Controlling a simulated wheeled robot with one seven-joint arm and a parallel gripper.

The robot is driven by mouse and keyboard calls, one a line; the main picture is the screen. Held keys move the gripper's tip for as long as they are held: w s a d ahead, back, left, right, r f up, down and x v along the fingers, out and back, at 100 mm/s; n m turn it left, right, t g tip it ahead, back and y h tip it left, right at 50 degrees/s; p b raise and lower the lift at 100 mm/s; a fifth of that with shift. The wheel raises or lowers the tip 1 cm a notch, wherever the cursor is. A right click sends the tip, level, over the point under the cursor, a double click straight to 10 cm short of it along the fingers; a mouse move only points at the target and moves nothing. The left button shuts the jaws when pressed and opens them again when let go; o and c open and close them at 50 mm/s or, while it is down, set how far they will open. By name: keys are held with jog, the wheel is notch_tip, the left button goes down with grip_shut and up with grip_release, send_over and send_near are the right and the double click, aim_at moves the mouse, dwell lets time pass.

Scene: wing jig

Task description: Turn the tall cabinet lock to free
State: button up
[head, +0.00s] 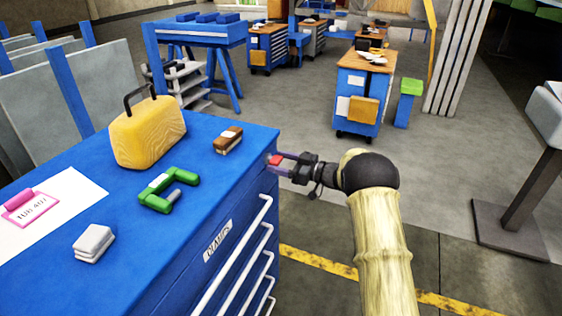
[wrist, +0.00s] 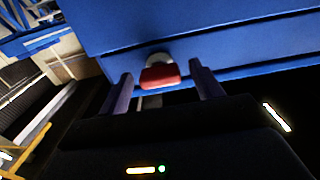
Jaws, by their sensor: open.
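The cabinet lock shows as a red knob (wrist: 160,77) with a pale round base on the blue cabinet face in the wrist view. In the head view the red knob (head: 275,160) is at the far right corner of the blue cabinet (head: 246,150), just below its top. My gripper (head: 280,162) reaches it from the right with its fingers open. In the wrist view my gripper (wrist: 163,78) has one finger on each side of the knob, with a gap on both sides. I cannot tell how deep the knob sits between the fingers.
White drawer handles (head: 240,245) stick out below the lock.

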jog(key=c, duration=1)
jog(key=shift+w, duration=0.1)
